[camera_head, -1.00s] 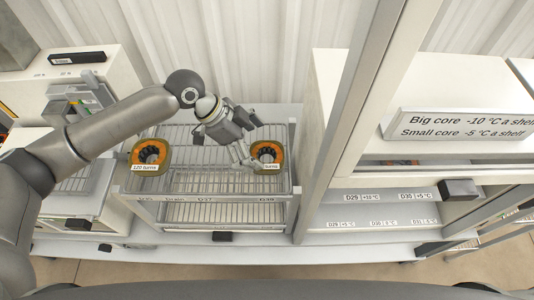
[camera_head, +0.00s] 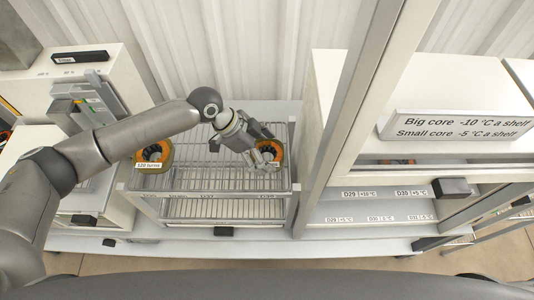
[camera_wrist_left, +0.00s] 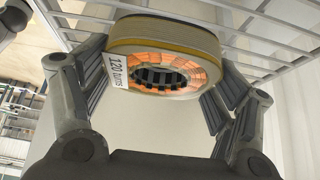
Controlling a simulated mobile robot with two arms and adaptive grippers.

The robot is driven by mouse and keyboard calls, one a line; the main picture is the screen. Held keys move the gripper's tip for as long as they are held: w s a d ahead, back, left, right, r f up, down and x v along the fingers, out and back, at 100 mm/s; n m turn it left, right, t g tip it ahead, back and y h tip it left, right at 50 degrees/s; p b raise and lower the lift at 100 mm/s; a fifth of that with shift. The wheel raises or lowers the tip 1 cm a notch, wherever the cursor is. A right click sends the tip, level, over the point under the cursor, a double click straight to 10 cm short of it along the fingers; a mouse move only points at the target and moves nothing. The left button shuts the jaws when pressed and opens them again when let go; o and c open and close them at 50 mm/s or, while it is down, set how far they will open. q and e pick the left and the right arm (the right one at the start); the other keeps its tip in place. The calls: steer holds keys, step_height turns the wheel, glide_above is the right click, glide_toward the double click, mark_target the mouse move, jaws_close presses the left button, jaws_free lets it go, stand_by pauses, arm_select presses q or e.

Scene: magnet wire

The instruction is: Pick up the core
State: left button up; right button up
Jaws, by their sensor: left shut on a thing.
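The core (camera_head: 277,146) is an orange ring with a dark toothed centre, at the right side of the wire rack (camera_head: 212,185). My left gripper (camera_head: 262,155) is over it and partly covers it in the head view. In the left wrist view the core (camera_wrist_left: 165,38) has a yellow-brown outer band and a "120 turns" label, and sits between the two fingers. The gripper is shut on it. I cannot tell whether the core is clear of the rack. My right gripper is not in view.
A second core (camera_head: 167,153) labelled "120 turns" sits at the rack's left. A white cabinet with a metal post (camera_head: 345,115) stands close at the right, with a sign (camera_head: 460,125) about core temperatures. Equipment (camera_head: 85,105) stands at the left.

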arm_select(q)
steer(key=c, duration=0.4)
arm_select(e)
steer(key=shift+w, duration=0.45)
arm_select(q)
steer(key=shift+r, duration=0.15)
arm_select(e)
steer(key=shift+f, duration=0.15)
